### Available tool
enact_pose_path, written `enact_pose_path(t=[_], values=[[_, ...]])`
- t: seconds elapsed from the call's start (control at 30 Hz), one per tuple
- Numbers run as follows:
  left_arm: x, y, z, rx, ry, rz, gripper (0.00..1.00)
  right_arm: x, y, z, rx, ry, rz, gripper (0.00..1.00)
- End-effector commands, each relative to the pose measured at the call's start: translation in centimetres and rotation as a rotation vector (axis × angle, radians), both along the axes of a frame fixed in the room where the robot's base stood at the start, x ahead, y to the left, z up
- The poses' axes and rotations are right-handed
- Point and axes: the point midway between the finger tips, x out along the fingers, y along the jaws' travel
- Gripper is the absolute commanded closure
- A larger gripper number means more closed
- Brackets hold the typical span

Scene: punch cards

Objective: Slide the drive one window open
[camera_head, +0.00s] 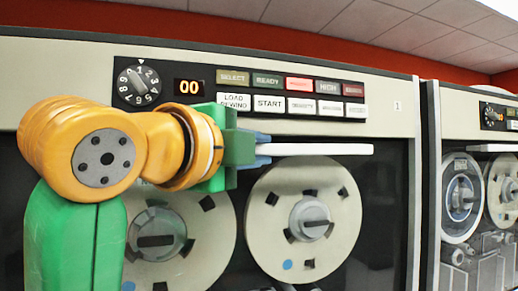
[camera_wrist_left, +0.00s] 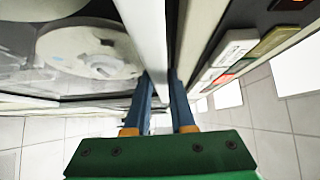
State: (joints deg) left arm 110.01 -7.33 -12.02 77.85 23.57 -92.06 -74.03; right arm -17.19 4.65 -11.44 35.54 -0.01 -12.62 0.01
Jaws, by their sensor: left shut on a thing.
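Drive one (camera_head: 397,105) is the near tape cabinet, marked 1. A long white bar (camera_head: 320,149), apparently the window's handle, runs level just below its button panel. The dark, see-through front with the reels lies below the bar; the glass itself is hard to make out. My left gripper (camera_head: 262,150) comes in from the left, its blue fingers shut on the bar's left part. In the left wrist view, the white bar (camera_wrist_left: 147,35) runs between the two blue fingers (camera_wrist_left: 164,100). My right gripper is in neither view.
Two pale tape reels, the right one (camera_head: 303,212) and one partly behind my left arm, sit below the bar. The button panel (camera_head: 290,92) with dial and 00 display is close above my gripper. A second drive (camera_head: 478,180) stands at the right.

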Motion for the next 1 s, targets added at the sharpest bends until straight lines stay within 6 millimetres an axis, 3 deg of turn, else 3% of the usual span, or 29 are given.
enact_pose_path(t=[0.27, 0.43, 0.57, 1.0], values=[[0.0, 0.0, -0.5, 0.001, 0.0, 0.001, 1.0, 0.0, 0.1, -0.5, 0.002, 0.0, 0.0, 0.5], [0.0, 0.0, -3.4, 0.0, 0.001, 0.0, 1.0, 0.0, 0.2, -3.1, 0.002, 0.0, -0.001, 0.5], [0.0, 0.1, -7.3, 0.002, 0.001, 0.001, 1.0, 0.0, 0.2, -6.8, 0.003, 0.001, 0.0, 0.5], [-0.1, 0.1, -23.3, 0.003, 0.001, 0.002, 1.0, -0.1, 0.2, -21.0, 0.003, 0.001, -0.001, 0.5]])
